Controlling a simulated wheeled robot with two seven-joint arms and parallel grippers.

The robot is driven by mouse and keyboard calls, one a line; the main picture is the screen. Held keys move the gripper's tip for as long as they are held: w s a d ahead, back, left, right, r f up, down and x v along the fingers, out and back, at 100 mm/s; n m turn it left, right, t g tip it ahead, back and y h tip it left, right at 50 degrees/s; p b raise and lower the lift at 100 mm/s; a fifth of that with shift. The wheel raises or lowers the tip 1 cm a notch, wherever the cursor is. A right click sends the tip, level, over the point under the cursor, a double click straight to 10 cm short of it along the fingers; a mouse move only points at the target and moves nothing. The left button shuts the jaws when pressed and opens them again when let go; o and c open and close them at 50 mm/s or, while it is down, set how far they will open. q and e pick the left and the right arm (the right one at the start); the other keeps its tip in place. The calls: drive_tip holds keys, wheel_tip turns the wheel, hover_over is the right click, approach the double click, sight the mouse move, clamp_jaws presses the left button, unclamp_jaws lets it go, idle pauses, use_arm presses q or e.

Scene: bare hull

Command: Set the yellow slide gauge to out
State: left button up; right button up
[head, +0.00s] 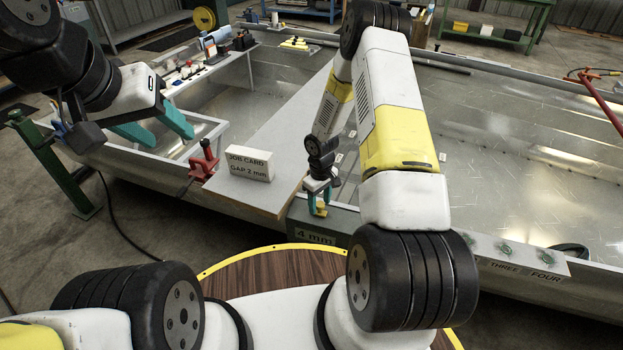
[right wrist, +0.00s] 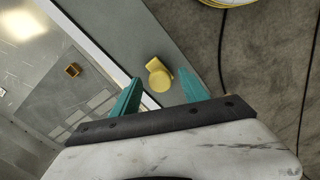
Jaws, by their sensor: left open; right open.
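The yellow slide gauge (head: 320,209) shows as a small yellow piece at the near edge of the hull, above a grey block marked "4 mm" (head: 315,237). In the right wrist view it is a round yellow knob with a tab (right wrist: 158,78) on a grey surface. My right gripper (head: 319,196) is open, pointing down over the yellow piece. In the right wrist view the knob appears between its teal fingertips, with no visible contact. My left gripper (head: 174,139) is open and empty over the left part of the hull.
A white job card (head: 249,163) reading "GAP 2 mm" stands on a grey board (head: 275,140), beside a red clamp (head: 204,163). A ledge with labels "THREE" and "FOUR" (head: 525,268) lies at right.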

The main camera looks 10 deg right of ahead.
drive_tip(key=shift+c, duration=0.2)
clamp_jaws()
idle(1.1)
drive_tip(key=shift+a, duration=0.1)
